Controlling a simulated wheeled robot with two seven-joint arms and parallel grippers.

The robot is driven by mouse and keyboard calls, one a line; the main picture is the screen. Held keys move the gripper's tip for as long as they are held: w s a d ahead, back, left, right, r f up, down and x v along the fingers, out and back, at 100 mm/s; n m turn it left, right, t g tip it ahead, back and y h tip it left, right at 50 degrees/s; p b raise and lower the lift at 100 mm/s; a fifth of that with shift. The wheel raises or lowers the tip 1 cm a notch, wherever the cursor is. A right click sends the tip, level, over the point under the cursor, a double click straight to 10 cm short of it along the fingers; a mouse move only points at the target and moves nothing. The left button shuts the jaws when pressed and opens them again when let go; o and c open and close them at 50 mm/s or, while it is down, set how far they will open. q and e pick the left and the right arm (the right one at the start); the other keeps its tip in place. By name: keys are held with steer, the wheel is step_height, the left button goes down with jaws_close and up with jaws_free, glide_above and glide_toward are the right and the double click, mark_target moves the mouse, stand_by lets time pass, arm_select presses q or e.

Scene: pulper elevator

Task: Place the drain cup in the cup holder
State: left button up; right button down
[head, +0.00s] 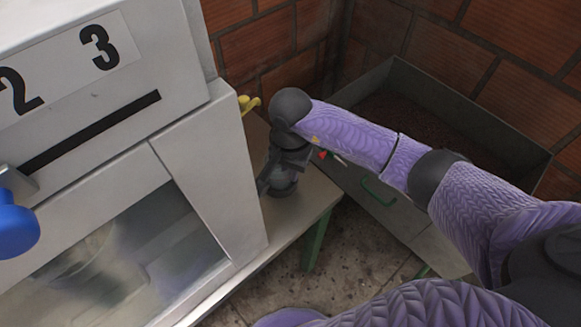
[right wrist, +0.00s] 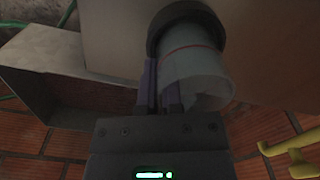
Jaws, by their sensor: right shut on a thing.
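The drain cup (right wrist: 197,78) is a clear, cylindrical cup with a thin red line, seen in the right wrist view. A dark ring (right wrist: 182,24) surrounds its far end; I cannot tell if this is part of the cup or the cup holder. My right gripper (right wrist: 160,90) has its purple fingers close together at the cup's left side, shut on it. In the head view my right gripper (head: 280,178) is low over the bench beside the grey machine, and the arm hides most of the cup. No cup holder is clearly seen. My left gripper is out of view.
The grey machine (head: 225,185) with number plate and glass window stands at left, a blue knob (head: 16,222) near it. A bench (head: 297,204) with green legs runs beside it. A metal bin (head: 490,122) stands behind my arm. Yellow handles (head: 248,103) are near the brick wall.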

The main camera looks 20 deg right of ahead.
steer(key=shift+f, duration=0.35)
steer(key=c, duration=0.7)
jaws_free()
step_height(320, 180, up, 9)
steer(key=p, duration=0.3)
steer(key=shift+r, duration=0.5)
